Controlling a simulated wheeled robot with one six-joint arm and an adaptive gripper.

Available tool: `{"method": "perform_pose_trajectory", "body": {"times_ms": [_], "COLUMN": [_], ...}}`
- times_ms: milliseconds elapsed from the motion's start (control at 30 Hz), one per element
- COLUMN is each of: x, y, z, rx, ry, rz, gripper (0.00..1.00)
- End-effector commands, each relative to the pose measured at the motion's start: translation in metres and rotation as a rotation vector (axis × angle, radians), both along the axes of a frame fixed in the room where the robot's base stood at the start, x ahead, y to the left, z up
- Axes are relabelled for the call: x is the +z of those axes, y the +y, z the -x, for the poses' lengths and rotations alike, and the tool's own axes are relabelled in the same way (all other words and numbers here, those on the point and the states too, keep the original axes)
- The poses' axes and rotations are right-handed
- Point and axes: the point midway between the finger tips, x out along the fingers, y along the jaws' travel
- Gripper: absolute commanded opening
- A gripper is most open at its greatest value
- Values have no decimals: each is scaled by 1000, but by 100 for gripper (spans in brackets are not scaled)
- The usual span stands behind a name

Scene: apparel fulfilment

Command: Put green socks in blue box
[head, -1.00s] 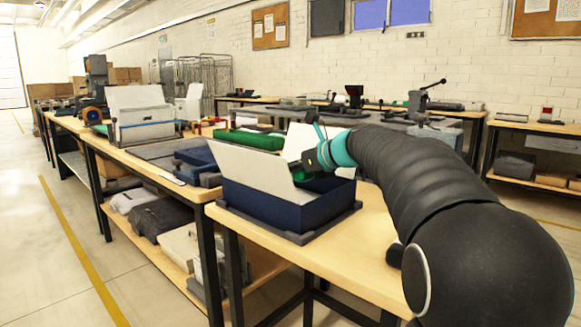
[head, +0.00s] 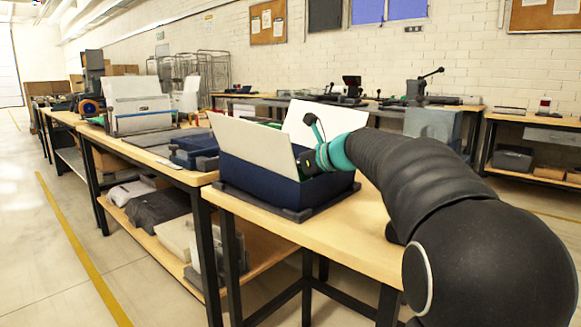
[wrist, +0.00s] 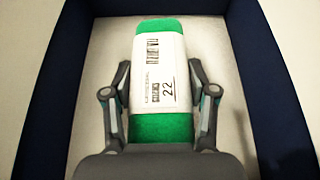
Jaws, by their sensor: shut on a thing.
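The blue box (head: 262,180) stands open on the near table, with white flaps raised at its left and back. My gripper (head: 309,163) reaches in over its right side, its fingertips partly hidden by the box and left flap. In the wrist view, my gripper (wrist: 159,75) is shut on the green socks (wrist: 160,125), a rolled bundle with a white barcode label marked 22. The fingers press on both long sides. The bundle is over the pale floor of the blue box (wrist: 45,90), between its dark walls. I cannot tell whether it touches the floor.
The box sits on a dark base on the wooden table (head: 330,235). Dark blue trays (head: 192,150) lie to its left, and a white-panelled machine (head: 138,105) stands farther back. Clear floor with a yellow line (head: 85,255) lies at the left.

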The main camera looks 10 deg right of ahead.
Motion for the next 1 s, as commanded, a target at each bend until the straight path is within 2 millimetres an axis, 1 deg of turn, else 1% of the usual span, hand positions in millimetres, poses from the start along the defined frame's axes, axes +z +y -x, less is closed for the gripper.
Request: {"method": "perform_pose_trajectory", "body": {"times_ms": [33,167,200,300,533,567,600,1000], "x": [-32,-32,-32,-32,-33,-33,-33,-33], "y": [3,4,3,3,3,2,2,0], "z": [-1,-1,-1,-1,-2,-2,-2,-4], "rx": [12,12,12,12,10,10,10,7], "ry": [50,50,51,51,51,51,51,53], "rz": [-7,-7,-7,-7,-7,-7,-7,-7], "gripper": [23,23,65,87,87,92,100,100]}}
